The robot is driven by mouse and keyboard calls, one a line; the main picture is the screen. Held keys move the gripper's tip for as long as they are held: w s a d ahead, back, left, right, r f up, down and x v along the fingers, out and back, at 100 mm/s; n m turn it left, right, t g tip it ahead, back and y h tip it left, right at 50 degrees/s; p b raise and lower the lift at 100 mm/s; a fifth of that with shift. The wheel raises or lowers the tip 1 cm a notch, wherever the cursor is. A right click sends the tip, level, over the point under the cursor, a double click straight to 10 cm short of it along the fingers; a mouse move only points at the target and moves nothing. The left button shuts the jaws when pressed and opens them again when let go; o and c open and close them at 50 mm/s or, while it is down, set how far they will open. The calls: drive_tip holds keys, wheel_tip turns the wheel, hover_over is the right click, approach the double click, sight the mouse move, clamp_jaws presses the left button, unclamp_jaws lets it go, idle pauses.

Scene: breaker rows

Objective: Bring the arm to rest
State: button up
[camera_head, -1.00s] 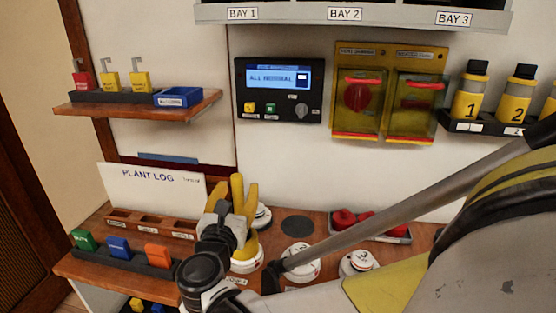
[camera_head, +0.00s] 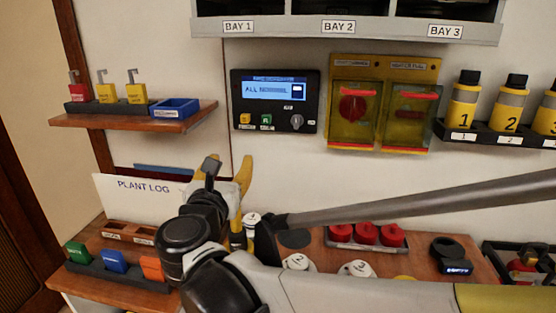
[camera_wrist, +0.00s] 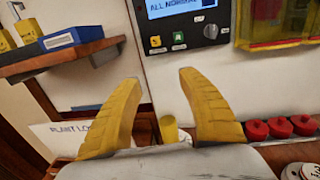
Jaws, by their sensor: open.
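My gripper (camera_head: 226,170) has yellow fingers and stands over the back of the bench, in front of the white wall. In the wrist view my gripper (camera_wrist: 158,95) is open, its two fingers spread wide with nothing between the tips. A small yellow cylinder top (camera_wrist: 168,128) shows low behind the gap between the fingers; I cannot tell how far off it is. In the head view my arm covers the middle of the bench.
The bench (camera_head: 165,277) holds a red-knob tray (camera_head: 366,236), white numbered discs (camera_head: 298,262) and coloured blocks (camera_head: 114,260). The plant log board (camera_head: 140,195) stands behind. Above are a shelf (camera_head: 130,121), a display panel (camera_head: 275,101), yellow covers (camera_head: 383,104) and numbered bottles (camera_head: 462,103).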

drive_tip(key=s+d+f+m+g+h, duration=0.25)
drive_tip(key=d+f+m, duration=0.25)
drive_tip(key=d+m, duration=0.6)
drive_tip(key=s+d+f+m+g+h, duration=0.15)
drive_tip(key=d+f+m+g, duration=0.35)
drive_tip(key=d, duration=1.1)
drive_tip(key=s+d+f+m+g+y, duration=0.1)
drive_tip(key=s+d+f+m, duration=0.2)
drive_tip(key=s+m, duration=0.5)
drive_tip(key=s+d+f+m+g+y, duration=0.2)
drive_tip(key=s+d+f+m, duration=0.2)
drive_tip(key=m, duration=0.8)
drive_tip(key=s+f, duration=0.2)
drive_tip(key=s, duration=0.2)
drive_tip(key=shift+d+y, duration=0.2)
drive_tip(key=shift+y, duration=0.1)
